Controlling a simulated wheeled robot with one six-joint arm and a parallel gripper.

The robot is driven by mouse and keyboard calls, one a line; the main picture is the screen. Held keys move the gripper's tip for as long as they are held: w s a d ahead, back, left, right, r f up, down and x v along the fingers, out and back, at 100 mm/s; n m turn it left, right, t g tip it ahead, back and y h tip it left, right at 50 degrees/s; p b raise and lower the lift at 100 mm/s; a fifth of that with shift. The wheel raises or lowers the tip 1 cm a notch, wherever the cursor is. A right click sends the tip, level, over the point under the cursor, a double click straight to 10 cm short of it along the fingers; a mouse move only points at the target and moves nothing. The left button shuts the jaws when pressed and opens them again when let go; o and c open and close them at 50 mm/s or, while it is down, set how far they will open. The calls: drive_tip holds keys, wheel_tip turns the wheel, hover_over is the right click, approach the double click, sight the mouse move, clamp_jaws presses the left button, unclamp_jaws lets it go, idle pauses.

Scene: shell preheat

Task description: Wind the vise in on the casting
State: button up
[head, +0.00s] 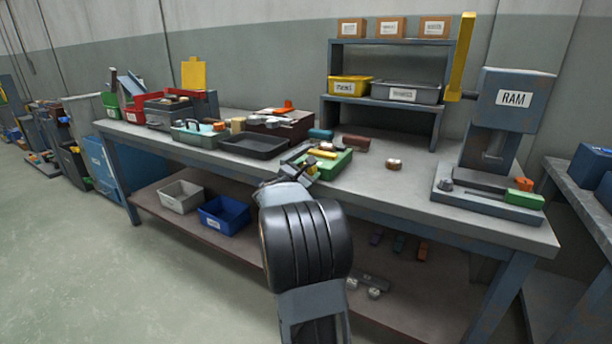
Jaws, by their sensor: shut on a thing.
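My gripper (303,168) is at the front of the bench, beside a green tray (335,163). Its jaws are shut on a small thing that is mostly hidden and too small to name. A yellow bar (322,153) shows at the green tray, just right of the jaws. I cannot surely make out the vise or the casting; my arm covers part of the bench front.
A black tray (255,146) lies left of my gripper. A shelf (388,104) stands behind. Bare bench top lies before the press.

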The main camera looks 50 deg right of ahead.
drive_tip(key=o, duration=0.9)
drive_tip(key=shift+r, duration=0.1)
drive_tip(key=p, duration=0.1)
drive_tip(key=n+p, duration=0.1)
drive_tip(key=shift+r+p, duration=0.25)
drive_tip(key=shift+p, duration=0.15)
drive_tip(key=n+p, duration=0.3)
drive_tip(key=p, duration=0.2)
drive_tip(key=shift+r+n, duration=0.15)
drive_tip(key=shift+n, duration=0.15)
drive_tip(key=v, duration=1.4)
drive_tip(key=shift+s+a+r+m+g+y+p, duration=0.5)
drive_tip(key=shift+s+a+r+m+y+p, duration=1.25)
drive_tip(key=shift+r+p, duration=1.75)
drive_tip(key=shift+s+a+r+m+g+y+p, duration=0.5)
drive_tip(key=shift+s+a+r+m+y+p, duration=1)
drive_tip(key=shift+r+m+p, duration=1.95)
drive_tip(key=shift+s+a+r+m+g+y+p, duration=0.5)
drive_tip(key=shift+s+a+r+m+y+p, duration=1.3)
drive_tip(key=shift+p, duration=2.65)
drive_tip(key=shift+s+a+r+n+h, duration=0.1)
drive_tip(key=shift+a+r+n+h, duration=0.15)
drive_tip(key=shift+r+h, duration=0.15)
drive_tip(key=shift+s+a+r+n+h, duration=0.15)
drive_tip(key=shift+r+n+h, duration=0.1)
drive_tip(key=shift+r, duration=0.15)
